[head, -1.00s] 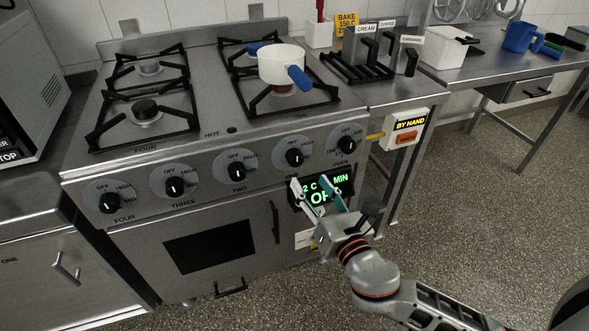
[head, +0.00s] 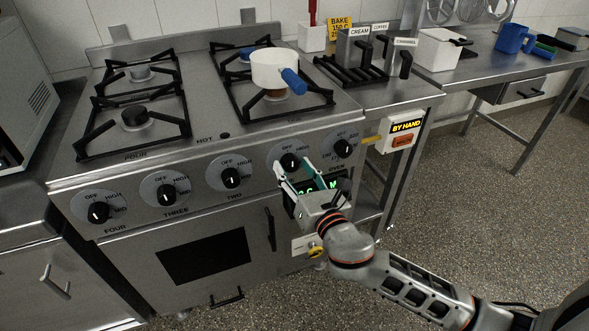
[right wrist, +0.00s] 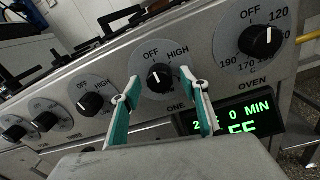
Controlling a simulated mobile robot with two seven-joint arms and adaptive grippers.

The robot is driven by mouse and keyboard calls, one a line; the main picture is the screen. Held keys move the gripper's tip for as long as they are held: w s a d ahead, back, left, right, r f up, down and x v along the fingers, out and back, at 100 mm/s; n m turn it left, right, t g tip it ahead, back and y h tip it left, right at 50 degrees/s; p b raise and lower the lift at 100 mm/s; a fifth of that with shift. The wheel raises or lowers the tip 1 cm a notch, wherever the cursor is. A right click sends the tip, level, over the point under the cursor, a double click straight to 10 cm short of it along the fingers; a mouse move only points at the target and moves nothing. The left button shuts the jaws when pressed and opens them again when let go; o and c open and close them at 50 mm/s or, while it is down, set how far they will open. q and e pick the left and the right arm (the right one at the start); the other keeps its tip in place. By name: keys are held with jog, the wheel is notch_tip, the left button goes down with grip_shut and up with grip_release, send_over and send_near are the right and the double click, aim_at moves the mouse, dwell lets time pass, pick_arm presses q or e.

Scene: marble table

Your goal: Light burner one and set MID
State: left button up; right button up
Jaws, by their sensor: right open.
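The burner one knob (head: 290,162) is black with a white mark, on a round dial with OFF, HIGH and MID. In the right wrist view the knob (right wrist: 160,77) has its mark toward OFF. My right gripper (head: 293,165) is open, its two fingers on either side of this knob; contact cannot be told. The fingers also straddle it in the right wrist view (right wrist: 159,78). Burner one (head: 278,96), front right on the stove, is partly hidden under a white pan (head: 272,68) with a blue handle; I see no clear flame. My left gripper is out of view.
The oven knob (head: 342,149) is just right, and the burner two knob (head: 231,177) is left. A green-lit oven display (right wrist: 240,117) sits below, partly covered by my gripper.

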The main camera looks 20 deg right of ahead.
jog(key=c, duration=1.1)
